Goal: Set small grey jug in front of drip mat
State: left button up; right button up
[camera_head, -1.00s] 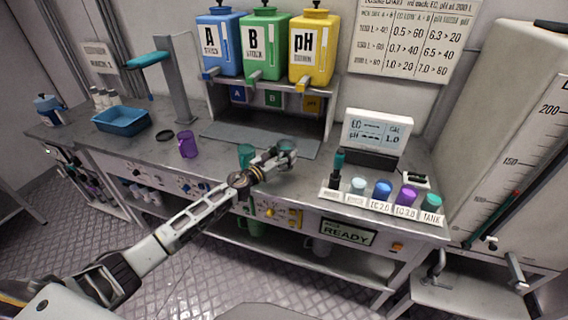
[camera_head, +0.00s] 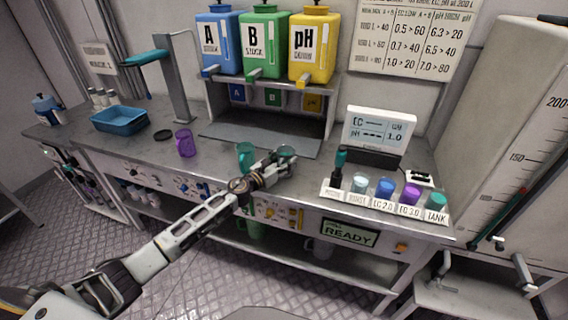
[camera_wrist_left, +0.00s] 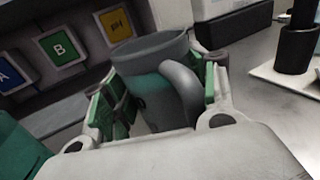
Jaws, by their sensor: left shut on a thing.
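The small grey jug (camera_wrist_left: 150,55) is between the green-padded fingers of my left gripper (camera_wrist_left: 160,105) in the left wrist view, with its handle toward the camera. The gripper is shut on it. In the head view my left gripper (camera_head: 276,164) holds the jug (camera_head: 287,150) over the bench, just in front of the dark drip mat (camera_head: 290,144). The gripper partly hides the jug, and I cannot tell whether its base touches the bench. My right gripper is not in view.
A green jug (camera_head: 246,152) stands close to the left of my gripper, and a purple jug (camera_head: 185,143) stands farther left. A labelled rack of bottles (camera_head: 376,203) is to the right, before a meter (camera_head: 379,130). A blue tray (camera_head: 119,121) is at left.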

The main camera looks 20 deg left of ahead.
pick_arm(q)
jog(key=o, duration=1.3)
jog(key=shift+f, duration=0.1)
jog(key=shift+o, duration=0.2)
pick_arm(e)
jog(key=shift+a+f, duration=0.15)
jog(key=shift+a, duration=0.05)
pick_arm(q)
jog(key=shift+s+a, duration=0.1)
